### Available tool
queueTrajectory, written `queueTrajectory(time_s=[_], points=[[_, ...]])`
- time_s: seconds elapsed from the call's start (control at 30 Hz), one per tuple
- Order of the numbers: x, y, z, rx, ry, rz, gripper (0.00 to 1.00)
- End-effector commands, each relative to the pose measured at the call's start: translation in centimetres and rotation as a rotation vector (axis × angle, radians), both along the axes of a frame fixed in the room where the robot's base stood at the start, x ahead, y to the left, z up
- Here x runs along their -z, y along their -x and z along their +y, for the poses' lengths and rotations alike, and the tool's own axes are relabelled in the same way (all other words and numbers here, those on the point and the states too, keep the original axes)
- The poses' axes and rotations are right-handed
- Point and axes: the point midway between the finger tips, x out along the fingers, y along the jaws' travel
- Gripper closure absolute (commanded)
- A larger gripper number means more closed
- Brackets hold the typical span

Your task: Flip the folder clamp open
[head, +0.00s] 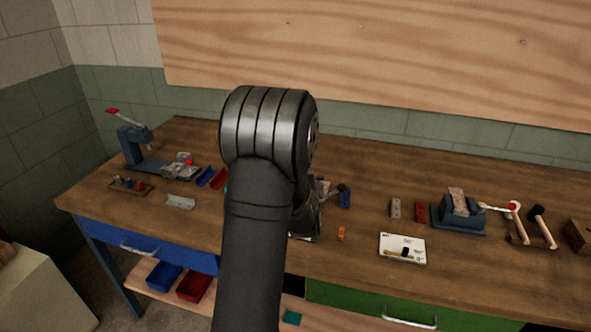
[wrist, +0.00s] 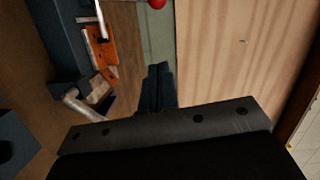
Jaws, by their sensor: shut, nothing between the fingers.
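My gripper (wrist: 157,88) shows in the wrist view as two dark fingers pressed together, with nothing between them. In the head view my own arm hides it. In the wrist view a dark blue machine (wrist: 65,40) stands to the left of the fingers, with an orange plate (wrist: 99,50), a pale lever (wrist: 101,18) and a red ball (wrist: 157,3) near the top edge. The fingers look apart from all of these. I cannot tell for sure which part is the folder clamp. In the head view, the bench just behind my arm is largely hidden.
On the wooden bench (head: 370,208), a blue press (head: 131,146) stands at the left. A blue bench machine (head: 460,212) with a pale, red-knobbed lever stands at the right, beside mallets (head: 543,228). A white card (head: 402,248) lies at the front. A wood panel (head: 400,45) covers the wall behind.

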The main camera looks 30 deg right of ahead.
Motion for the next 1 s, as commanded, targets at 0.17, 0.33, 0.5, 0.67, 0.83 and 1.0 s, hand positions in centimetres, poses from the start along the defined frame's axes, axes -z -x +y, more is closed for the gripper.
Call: queueTrajectory(time_s=[0.17,0.33,0.5,0.67,0.83,1.0], points=[[2.3,2.6,1.6,-0.052,-0.157,-0.197,1.00],[3.4,4.4,2.9,-0.101,-0.274,-0.329,1.00],[3.6,5.2,3.5,-0.126,-0.326,-0.386,1.00],[3.6,5.2,3.6,-0.130,-0.333,-0.394,1.00],[3.6,5.2,3.6,-0.129,-0.332,-0.392,1.00],[3.5,4.4,3.2,-0.130,-0.331,-0.392,1.00]])
